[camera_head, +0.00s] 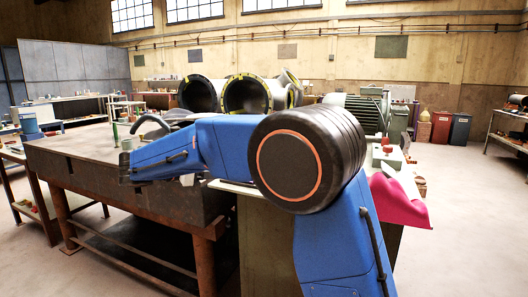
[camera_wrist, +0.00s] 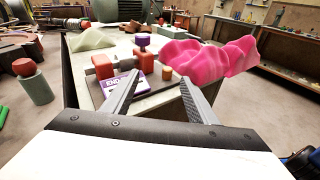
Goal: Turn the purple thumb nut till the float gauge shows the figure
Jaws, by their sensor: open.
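A small purple knob (camera_wrist: 143,40), which looks like the thumb nut, stands on top of a red block (camera_wrist: 144,60) in the wrist view. A purple plate (camera_wrist: 116,83) with white lettering, partly reading "END", lies left of centre, partly behind the left finger. I cannot make out a float gauge or its reading. My gripper (camera_wrist: 159,78) is open and empty, its two grey fingers spread in front of the red block and apart from the knob. In the head view my arm hides most of this bench top, and my fingers do not show clearly.
A crumpled pink cloth (camera_wrist: 222,54) drapes over the bench's right side; it also shows in the head view (camera_head: 400,203). A small orange-brown cylinder (camera_wrist: 167,73) stands right of the red block. A ribbed motor (camera_wrist: 112,10) stands behind. A heavy dark table (camera_head: 90,165) is at left.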

